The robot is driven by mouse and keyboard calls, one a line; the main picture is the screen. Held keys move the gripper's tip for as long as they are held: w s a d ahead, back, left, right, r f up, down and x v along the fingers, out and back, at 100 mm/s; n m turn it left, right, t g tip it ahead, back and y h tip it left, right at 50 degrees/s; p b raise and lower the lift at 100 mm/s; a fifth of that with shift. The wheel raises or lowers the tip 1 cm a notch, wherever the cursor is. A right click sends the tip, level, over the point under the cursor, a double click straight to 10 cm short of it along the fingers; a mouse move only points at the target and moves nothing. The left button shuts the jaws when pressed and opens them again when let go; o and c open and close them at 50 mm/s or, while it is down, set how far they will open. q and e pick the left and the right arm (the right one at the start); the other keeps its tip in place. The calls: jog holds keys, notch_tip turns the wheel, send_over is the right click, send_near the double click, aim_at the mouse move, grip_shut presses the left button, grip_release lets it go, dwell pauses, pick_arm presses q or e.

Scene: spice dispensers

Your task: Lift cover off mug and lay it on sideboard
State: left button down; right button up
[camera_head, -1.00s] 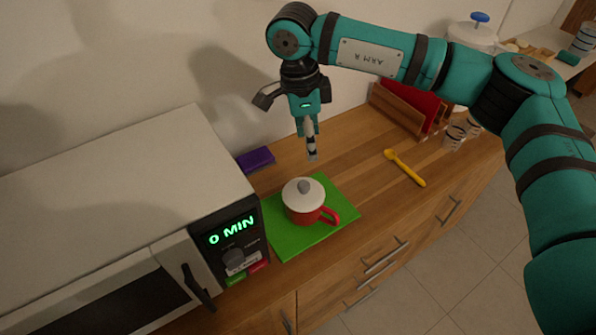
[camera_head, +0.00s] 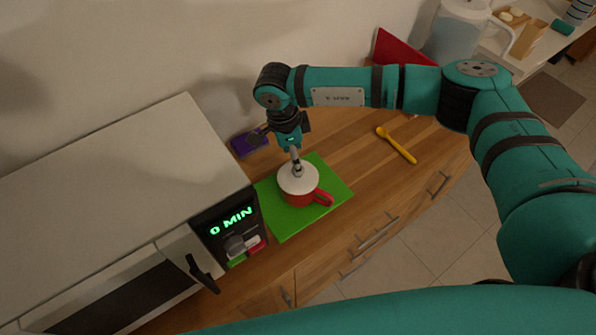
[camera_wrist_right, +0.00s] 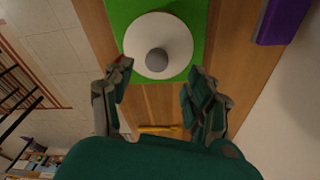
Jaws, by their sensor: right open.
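A red mug (camera_head: 301,199) stands upright on a green mat (camera_head: 268,219) on the wooden sideboard (camera_head: 362,180). Its white cover (camera_head: 291,185) sits on top; the cover's grey knob (camera_wrist_right: 157,61) shows clearly in the right wrist view, with the white cover (camera_wrist_right: 172,33) around it. My right gripper (camera_head: 297,168) is right above the cover, pointing down at the knob. In the right wrist view the right gripper (camera_wrist_right: 155,85) has its fingers spread apart, with nothing between them and the knob just ahead. My left gripper is not in view.
A microwave (camera_head: 120,190) showing "0 MIN" stands left of the mat. A purple object (camera_head: 248,144) lies behind the mat near the wall. A yellow spoon (camera_head: 397,146) lies to the right. Bare sideboard lies between mat and spoon.

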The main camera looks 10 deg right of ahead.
jog(key=shift+s+d+f+p, duration=0.15)
jog(key=shift+s+f+p, duration=0.1)
jog(key=shift+f+p, duration=0.65)
notch_tip(320, 180, down, 2)
jog(key=shift+d+f+p, duration=0.15)
jog(key=shift+f+p, duration=0.05)
jog(key=shift+p, duration=0.35)
jog(key=shift+f, duration=0.45)
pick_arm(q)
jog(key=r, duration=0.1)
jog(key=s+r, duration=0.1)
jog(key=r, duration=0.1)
pick_arm(e)
grip_shut()
